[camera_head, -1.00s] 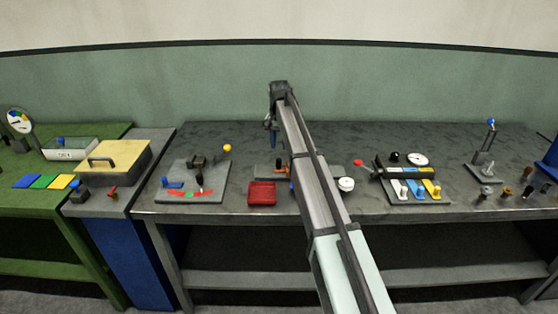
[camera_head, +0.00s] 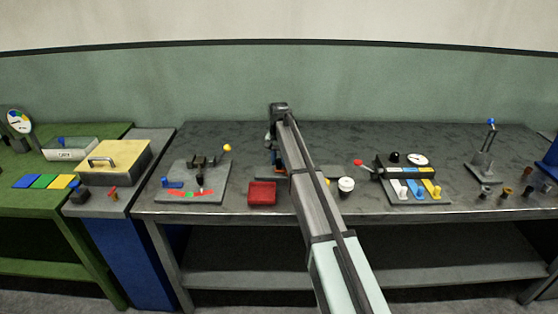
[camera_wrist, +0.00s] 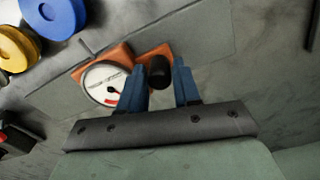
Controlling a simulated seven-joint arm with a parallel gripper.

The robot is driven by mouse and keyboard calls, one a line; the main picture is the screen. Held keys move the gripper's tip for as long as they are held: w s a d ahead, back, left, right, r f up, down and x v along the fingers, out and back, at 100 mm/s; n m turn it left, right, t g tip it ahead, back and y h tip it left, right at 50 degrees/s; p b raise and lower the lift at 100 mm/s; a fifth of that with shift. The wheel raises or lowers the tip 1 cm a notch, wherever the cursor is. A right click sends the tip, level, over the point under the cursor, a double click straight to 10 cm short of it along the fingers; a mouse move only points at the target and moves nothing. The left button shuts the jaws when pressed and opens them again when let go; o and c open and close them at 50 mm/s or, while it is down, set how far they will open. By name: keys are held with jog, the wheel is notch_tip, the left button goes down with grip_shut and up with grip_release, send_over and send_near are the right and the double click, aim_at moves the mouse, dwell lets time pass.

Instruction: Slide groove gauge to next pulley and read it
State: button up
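The groove gauge (camera_wrist: 105,84) shows in the wrist view as a round white dial with a red section, set on an orange block. A black knob (camera_wrist: 160,71) stands on the orange part beside the dial. My gripper (camera_wrist: 162,72) is open, with its blue fingers on either side of the knob; I cannot tell whether they touch it. A blue pulley (camera_wrist: 60,17) and a yellow pulley (camera_wrist: 17,47) lie at the upper left. In the head view my arm hides most of the gauge and its grey base plate (camera_head: 265,172). The dial reading is too small to make out.
A lever board (camera_head: 195,181) stands left.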

grip_shut()
jog(key=shift+d, duration=0.15)
jog(key=d, duration=0.8)
jog(key=shift+d, duration=0.4)
jog(key=shift+o, duration=0.5)
grip_release()
notch_tip(320, 180, up, 14)
jog(key=shift+a+f, duration=0.1)
